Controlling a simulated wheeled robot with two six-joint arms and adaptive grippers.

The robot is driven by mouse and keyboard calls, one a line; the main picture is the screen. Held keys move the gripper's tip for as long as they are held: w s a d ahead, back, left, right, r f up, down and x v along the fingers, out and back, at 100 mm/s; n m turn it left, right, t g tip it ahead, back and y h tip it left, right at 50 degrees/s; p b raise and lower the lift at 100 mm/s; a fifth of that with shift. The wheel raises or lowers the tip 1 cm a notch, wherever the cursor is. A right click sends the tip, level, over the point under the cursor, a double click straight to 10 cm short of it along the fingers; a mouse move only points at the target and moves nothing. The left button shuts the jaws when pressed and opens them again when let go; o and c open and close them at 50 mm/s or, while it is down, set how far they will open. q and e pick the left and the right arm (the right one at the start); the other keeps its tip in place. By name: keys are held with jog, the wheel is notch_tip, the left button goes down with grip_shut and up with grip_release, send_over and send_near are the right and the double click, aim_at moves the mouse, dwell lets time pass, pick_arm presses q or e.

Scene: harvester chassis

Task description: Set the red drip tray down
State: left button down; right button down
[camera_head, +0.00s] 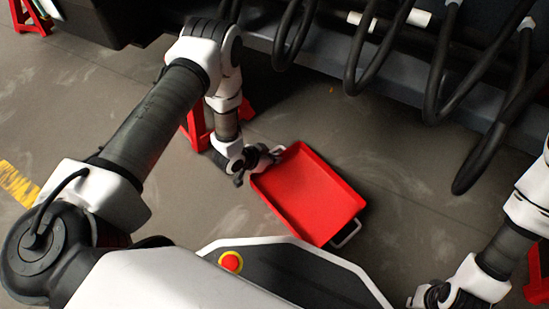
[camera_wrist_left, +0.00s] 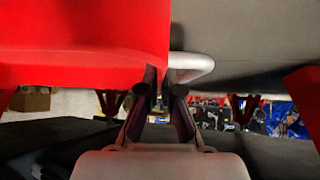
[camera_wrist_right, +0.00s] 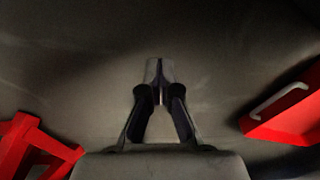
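The red drip tray (camera_head: 308,196) is a shallow rectangular pan, empty and about level, low over or on the floor; I cannot tell if it touches. My left gripper (camera_head: 264,158) is at its upper-left end. In the left wrist view, the gripper fingers (camera_wrist_left: 163,92) close in around the tray's edge where a pale handle (camera_wrist_left: 192,68) joins the red wall (camera_wrist_left: 80,66). The exact contact is partly hidden. A second handle (camera_head: 346,233) is free at the lower right. My right gripper (camera_wrist_right: 160,92) is empty and its fingertips look together, apart from the tray.
A red stand (camera_head: 197,126) is close beside my left gripper. The dark chassis with looping black hoses (camera_head: 360,60) hangs along the top. Another red stand (camera_head: 538,272) is at the right edge. Bare floor (camera_head: 410,210) lies right of the tray.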

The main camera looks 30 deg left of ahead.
pick_arm(q)
jog(key=c, duration=1.3)
grip_release()
jog(key=shift+f, duration=0.1)
